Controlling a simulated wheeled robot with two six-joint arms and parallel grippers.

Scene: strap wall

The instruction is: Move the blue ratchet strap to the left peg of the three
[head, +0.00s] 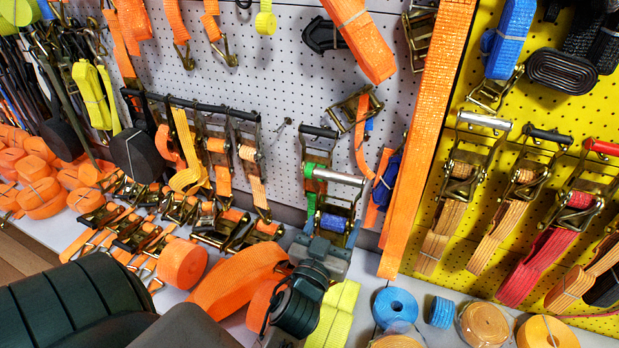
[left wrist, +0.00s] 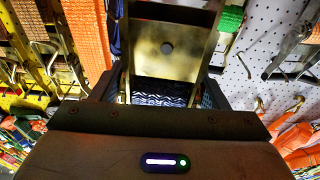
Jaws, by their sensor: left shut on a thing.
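The blue ratchet strap (head: 333,222) has a brass-coloured ratchet frame, a silver handle bar and blue webbing. It is in front of the white pegboard, right of centre in the head view. My left gripper (head: 322,250) is shut on its lower end. In the left wrist view the metal ratchet frame (left wrist: 166,45) rises from between my jaws, with dark blue webbing (left wrist: 165,92) low between them. A small bare metal peg (head: 285,126) sticks out of the board, up and left of the strap. I cannot tell whether the strap still hangs on a peg. My right gripper is not in view.
A ratchet with green webbing (head: 310,170) hangs close behind the held strap. A dark blue bundle (head: 387,180) and a tall orange strap (head: 425,130) are to its right. Orange rolls (head: 182,264) crowd the shelf below. The board (head: 270,75) is bare up and left.

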